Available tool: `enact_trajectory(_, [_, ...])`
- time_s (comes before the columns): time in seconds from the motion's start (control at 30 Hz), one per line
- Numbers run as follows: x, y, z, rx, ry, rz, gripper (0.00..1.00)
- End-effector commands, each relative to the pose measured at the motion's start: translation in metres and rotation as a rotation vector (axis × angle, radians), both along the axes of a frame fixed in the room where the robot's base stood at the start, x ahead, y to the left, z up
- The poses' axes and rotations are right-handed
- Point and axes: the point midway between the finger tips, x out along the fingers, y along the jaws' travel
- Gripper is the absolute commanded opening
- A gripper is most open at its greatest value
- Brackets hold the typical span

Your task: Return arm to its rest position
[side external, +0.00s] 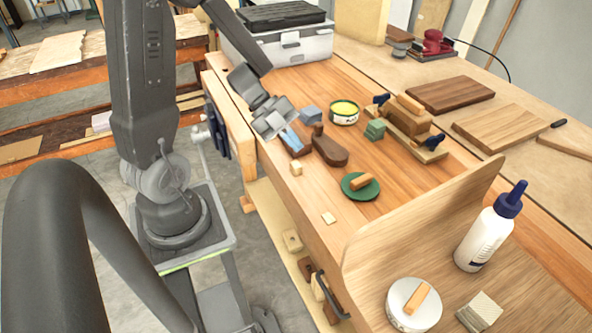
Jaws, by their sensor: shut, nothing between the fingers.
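My gripper (291,143) is over the left edge of the wooden workbench (310,210), at the end of my grey arm. Its fingers are shut and hold nothing. They are low, close to a dark brown wooden block (330,147) and a small blue-grey block (311,115). I cannot tell whether they touch anything. My arm is bent, with its upper links reaching out above the bench from the left.
A grey toolbox (285,45) stands behind my gripper. A tin (344,112), green blocks (375,130), a clamped wooden form (408,122) and a green dish (352,192) lie to the right. A glue bottle (480,240) and white tub (405,310) are in front.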

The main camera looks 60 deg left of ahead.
Motion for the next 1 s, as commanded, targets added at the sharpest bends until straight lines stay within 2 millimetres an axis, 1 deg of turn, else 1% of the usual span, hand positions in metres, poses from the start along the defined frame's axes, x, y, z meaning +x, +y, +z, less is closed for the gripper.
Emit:
enact_trajectory(0.33, [0.001,0.000,0.001,0.003,-0.006,0.007,0.00])
enact_trajectory(0.4, [0.007,0.000,0.004,0.018,-0.027,0.038,0.00])
enact_trajectory(0.47, [0.018,-0.001,0.011,0.043,-0.067,0.096,0.00])
enact_trajectory(0.57, [0.043,0.001,0.032,0.097,-0.162,0.266,0.00])
enact_trajectory(0.6, [0.053,0.003,0.044,0.116,-0.204,0.352,0.00])
enact_trajectory(0.7, [0.068,0.007,0.075,0.141,-0.284,0.591,0.00])
enact_trajectory(0.73, [0.070,0.008,0.083,0.141,-0.299,0.663,0.00])
enact_trajectory(0.8, [0.070,0.010,0.103,0.127,-0.318,0.829,0.00])
enact_trajectory(0.87, [0.065,0.010,0.116,0.103,-0.311,0.966,0.00])
enact_trajectory(0.9, [0.059,0.009,0.124,0.080,-0.295,1.054,0.00])
enact_trajectory(0.97, [0.048,0.005,0.133,0.037,-0.254,1.177,0.00])
enact_trajectory(1.0, [0.039,0.000,0.136,0.005,-0.214,1.253,0.00])
